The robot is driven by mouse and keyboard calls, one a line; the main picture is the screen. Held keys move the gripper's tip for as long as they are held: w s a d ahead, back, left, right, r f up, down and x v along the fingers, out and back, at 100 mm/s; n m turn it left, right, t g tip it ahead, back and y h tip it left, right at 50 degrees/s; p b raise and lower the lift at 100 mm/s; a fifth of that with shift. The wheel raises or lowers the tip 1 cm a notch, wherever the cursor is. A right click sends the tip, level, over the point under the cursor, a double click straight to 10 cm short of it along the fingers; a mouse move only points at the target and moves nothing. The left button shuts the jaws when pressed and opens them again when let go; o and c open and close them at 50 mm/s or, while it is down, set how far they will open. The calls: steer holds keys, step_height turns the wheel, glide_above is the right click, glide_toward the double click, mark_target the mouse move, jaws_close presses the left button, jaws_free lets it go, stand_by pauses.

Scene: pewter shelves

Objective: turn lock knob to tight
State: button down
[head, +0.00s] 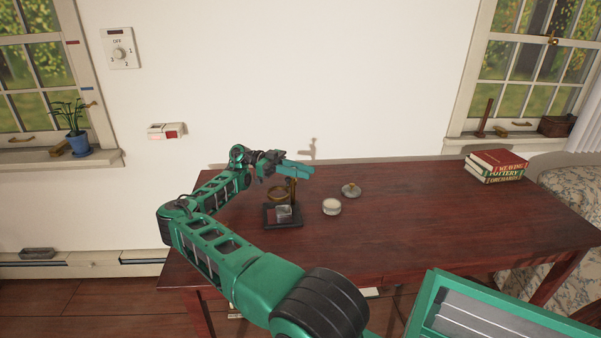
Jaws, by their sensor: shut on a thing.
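A small stand with a dark base (270,216), an upright post (293,190) and a brass-coloured ring (279,194) sits at the left end of the wooden table (420,225). My gripper (303,170) is at the top of the post, reaching in from the left with its teal fingers pointing right. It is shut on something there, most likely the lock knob. The knob itself is hidden by the fingers, so its setting does not show. A small clear block or glass piece (284,211) rests on the stand's base under the ring.
A round pale-topped jar (332,206) and a lid with a knob (351,190) are right of the stand. Several books (496,166) are stacked at the far right. The table's middle is clear. A wall dial (119,54) is at upper left.

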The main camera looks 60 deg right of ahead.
steer(key=shift+s+a+m+y, duration=0.15)
steer(key=shift+m+y, duration=0.35)
steer(key=shift+y, duration=0.3)
steer(key=shift+a+m+y, duration=0.15)
steer(key=shift+m+y, duration=0.35)
steer(key=shift+y, duration=0.3)
steer(key=shift+a+m+y, duration=0.15)
steer(key=shift+m+y, duration=0.15)
steer(key=shift+y, duration=0.1)
steer(key=c, duration=1.5)
jaws_free()
steer(key=shift+c, duration=0.2)
